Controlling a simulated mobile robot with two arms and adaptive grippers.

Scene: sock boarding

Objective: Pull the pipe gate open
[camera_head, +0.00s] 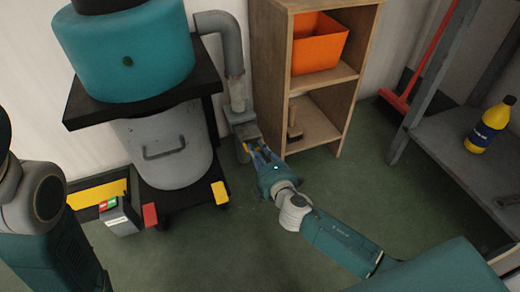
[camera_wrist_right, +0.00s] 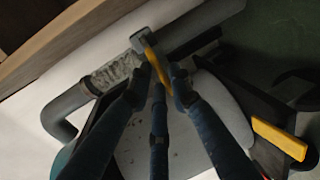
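The grey pipe (camera_head: 235,90) comes down the wall beside the shelf to the gate (camera_head: 243,124), a grey metal fitting low on it. The pipe also shows in the right wrist view (camera_wrist_right: 62,112). My right gripper (camera_head: 265,158) is at the gate's near side, its fingers reaching up to it. In the right wrist view its blue-grey fingers (camera_wrist_right: 160,78) converge on both sides of the gate's yellow handle (camera_wrist_right: 157,67) and appear closed on it. The contact is partly hidden by the fingers. My left arm shows at the left edge, but its gripper is out of view.
A teal machine (camera_head: 130,60) with a grey drum (camera_head: 165,145) stands left of the pipe. A wooden shelf (camera_head: 268,80) with an orange bin (camera_head: 318,45) stands right of it. A grey bench (camera_head: 460,160) with a yellow bottle (camera_head: 490,128) is at right. Green floor lies between.

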